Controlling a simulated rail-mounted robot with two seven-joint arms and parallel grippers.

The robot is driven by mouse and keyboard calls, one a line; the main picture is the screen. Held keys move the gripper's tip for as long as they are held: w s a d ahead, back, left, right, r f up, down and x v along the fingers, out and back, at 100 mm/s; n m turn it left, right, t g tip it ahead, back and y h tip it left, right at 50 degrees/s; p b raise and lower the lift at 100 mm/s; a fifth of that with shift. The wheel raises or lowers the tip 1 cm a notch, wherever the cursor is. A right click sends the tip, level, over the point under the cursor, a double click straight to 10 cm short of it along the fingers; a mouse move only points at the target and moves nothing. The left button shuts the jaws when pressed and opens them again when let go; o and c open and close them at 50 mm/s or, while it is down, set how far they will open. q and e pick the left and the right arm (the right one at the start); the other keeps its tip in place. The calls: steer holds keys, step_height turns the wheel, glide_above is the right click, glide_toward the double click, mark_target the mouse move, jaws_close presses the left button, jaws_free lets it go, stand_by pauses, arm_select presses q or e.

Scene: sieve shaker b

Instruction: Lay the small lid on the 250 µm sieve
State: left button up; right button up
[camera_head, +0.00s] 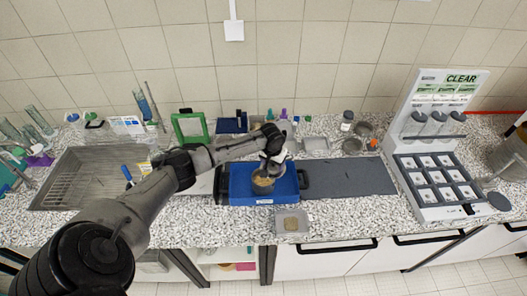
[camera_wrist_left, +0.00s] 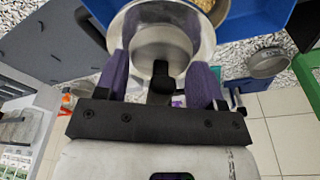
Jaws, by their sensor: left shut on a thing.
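My left gripper (camera_head: 273,160) is over the back part of the blue shaker. In the left wrist view its purple fingers (camera_wrist_left: 160,80) are closed on a shiny round metal piece (camera_wrist_left: 163,35), which looks like the small lid. A round metal sieve (camera_head: 263,186) with golden grains inside stands on the blue shaker (camera_head: 235,186), just in front of the gripper; the grains also show at the top of the wrist view. The held piece appears close to this sieve; whether they touch cannot be told. No size marking is readable. My right gripper is out of view.
A dark mat (camera_head: 350,177) lies right of the shaker. A small tray (camera_head: 291,222) sits in front. Metal pans (camera_head: 352,146) stand behind the mat. A white rack (camera_head: 440,180) with compartments stands at right, a sink (camera_head: 85,180) at left. A green frame (camera_head: 190,128) stands at the back.

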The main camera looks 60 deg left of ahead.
arm_select(q)
steer(key=s+a, duration=0.1)
steer(key=a, duration=0.2)
steer(key=shift+s+f+p, duration=0.15)
steer(key=shift+s+p, duration=0.2)
steer(key=shift+s+a+f, duration=0.25)
steer(key=shift+a+f, duration=0.05)
steer(key=shift+a, duration=0.1)
steer(key=shift+f+b, duration=0.7)
steer(key=shift+b, duration=0.2)
step_height(320, 180, down, 3)
steer(key=b, duration=0.3)
steer(key=shift+r, duration=0.1)
steer(key=shift+f+b, duration=0.3)
steer(key=shift+f, duration=0.4)
steer(key=shift+d+f+p, duration=0.1)
steer(key=shift+p, duration=0.3)
steer(key=shift+f, duration=0.35)
steer(key=shift+f, duration=0.3)
